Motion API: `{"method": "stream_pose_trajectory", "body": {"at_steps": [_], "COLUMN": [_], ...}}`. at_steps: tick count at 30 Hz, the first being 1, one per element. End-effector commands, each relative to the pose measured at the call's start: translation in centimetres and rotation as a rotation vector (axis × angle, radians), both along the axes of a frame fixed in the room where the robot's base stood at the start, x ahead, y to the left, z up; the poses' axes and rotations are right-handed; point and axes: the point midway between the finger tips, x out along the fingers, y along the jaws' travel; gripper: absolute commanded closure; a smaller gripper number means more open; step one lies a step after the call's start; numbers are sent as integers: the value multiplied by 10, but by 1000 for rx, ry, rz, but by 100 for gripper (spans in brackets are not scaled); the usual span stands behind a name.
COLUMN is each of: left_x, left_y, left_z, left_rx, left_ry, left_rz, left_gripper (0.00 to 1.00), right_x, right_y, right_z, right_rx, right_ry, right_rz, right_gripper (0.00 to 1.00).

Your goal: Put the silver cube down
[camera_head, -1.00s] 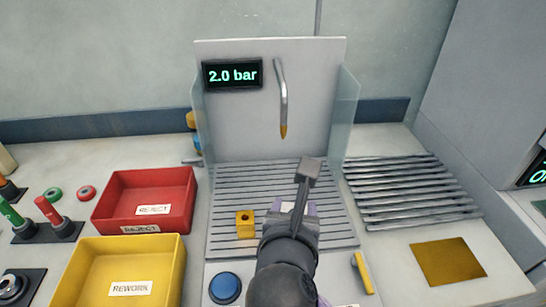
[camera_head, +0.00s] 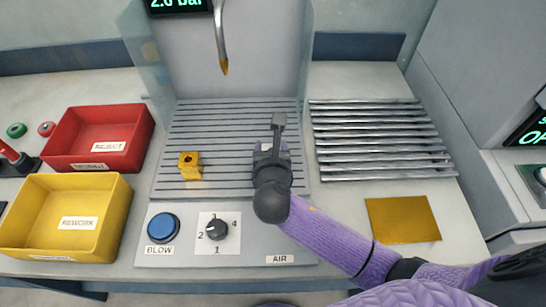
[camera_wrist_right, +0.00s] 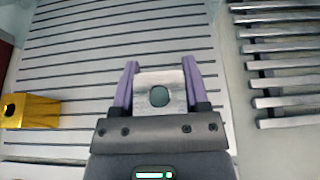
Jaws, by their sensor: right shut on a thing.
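The silver cube (camera_wrist_right: 160,79) has a round dark hole in its face. It sits between the two purple fingers of my right gripper (camera_wrist_right: 160,66), which is shut on it, in the right wrist view. I cannot tell whether the cube touches the slats. My left gripper is not in view.
A gold cube with a hole (camera_head: 190,166) stands on the bed to the left. A rack of metal bars (camera_head: 380,140) and a gold plate (camera_head: 402,219) are to the right. A nozzle (camera_head: 221,40) hangs behind. Red (camera_head: 60,135) and yellow (camera_head: 118,215) bins are left.

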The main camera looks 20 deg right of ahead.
Motion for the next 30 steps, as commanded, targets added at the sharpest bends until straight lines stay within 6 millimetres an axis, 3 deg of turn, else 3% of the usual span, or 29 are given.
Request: {"method": "stream_pose_trajectory", "body": {"at_steps": [1,3,12,13,17,27,30], "left_x": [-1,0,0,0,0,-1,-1], "left_y": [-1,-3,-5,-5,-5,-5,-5], "left_z": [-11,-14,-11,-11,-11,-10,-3], "left_rx": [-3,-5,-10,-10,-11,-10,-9], "left_ry": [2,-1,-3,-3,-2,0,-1], "left_rz": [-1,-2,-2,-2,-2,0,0], "left_gripper": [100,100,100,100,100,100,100], "right_x": [0,0,0,0,0,0,-12], "right_y": [0,0,0,0,0,0,4], "right_z": [-15,-23,-21,-22,-22,-18,-11], "right_rx": [0,-1,0,0,0,-1,-1], "right_ry": [2,1,-1,1,0,-1,1], "right_rz": [-1,0,0,0,-1,-1,0], "right_gripper": [100,100,100,37,10,6,6]}}
